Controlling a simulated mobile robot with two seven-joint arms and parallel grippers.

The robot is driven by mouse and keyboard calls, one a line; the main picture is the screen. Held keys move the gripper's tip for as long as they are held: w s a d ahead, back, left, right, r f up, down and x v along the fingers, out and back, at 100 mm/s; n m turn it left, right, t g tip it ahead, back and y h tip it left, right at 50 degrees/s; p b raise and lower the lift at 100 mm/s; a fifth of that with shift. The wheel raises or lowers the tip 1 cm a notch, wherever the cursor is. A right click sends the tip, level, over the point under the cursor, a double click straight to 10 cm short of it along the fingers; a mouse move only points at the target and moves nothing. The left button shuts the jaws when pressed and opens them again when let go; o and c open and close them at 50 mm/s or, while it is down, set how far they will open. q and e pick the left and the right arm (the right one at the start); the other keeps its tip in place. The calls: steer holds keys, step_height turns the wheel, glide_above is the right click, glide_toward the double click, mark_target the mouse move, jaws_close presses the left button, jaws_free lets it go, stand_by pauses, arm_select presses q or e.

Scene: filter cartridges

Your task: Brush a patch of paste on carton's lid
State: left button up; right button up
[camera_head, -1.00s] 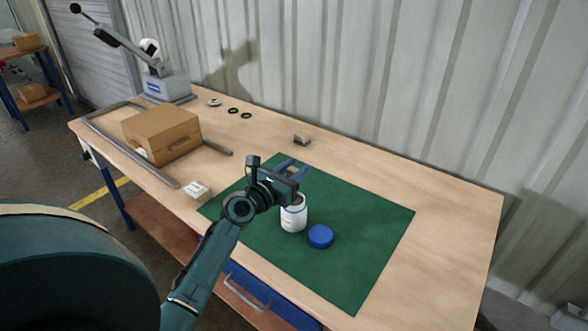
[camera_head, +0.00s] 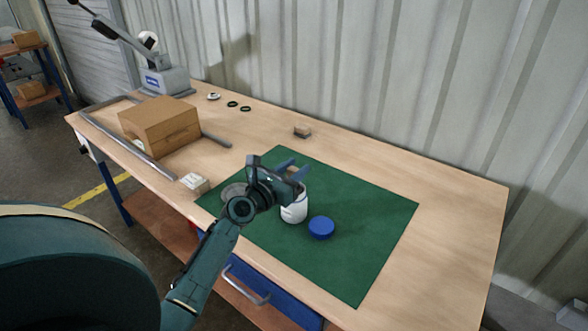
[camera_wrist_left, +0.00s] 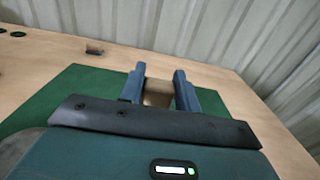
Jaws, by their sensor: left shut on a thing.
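The closed brown carton (camera_head: 160,127) sits at the left of the workbench; its top shows no paste that I can make out. An open white jar (camera_head: 294,211) stands upright on the green mat, its blue cap (camera_head: 321,228) lying beside it. My left gripper (camera_head: 292,170) is just above the jar's mouth and partly hides it. In the left wrist view its fingers (camera_wrist_left: 159,88) are shut on a brown, wood-coloured thing (camera_wrist_left: 157,97), probably the brush handle. The bristles are hidden, so I cannot tell whether they are inside the jar. My right gripper is not in view.
Grey rails (camera_head: 128,150) frame the carton. A lever press (camera_head: 165,78) stands behind it. A small white box (camera_head: 194,183), a grey disc (camera_head: 233,190) and a small block (camera_head: 302,131) lie around the mat (camera_head: 365,225). The bench's right side is clear.

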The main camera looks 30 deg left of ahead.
arm_select(q)
steer(key=shift+f+b, duration=0.35)
steer(key=shift+f, duration=0.05)
stand_by(0.4)
steer(key=shift+f, duration=0.15)
steer(key=shift+f, duration=0.1)
stand_by(0.7)
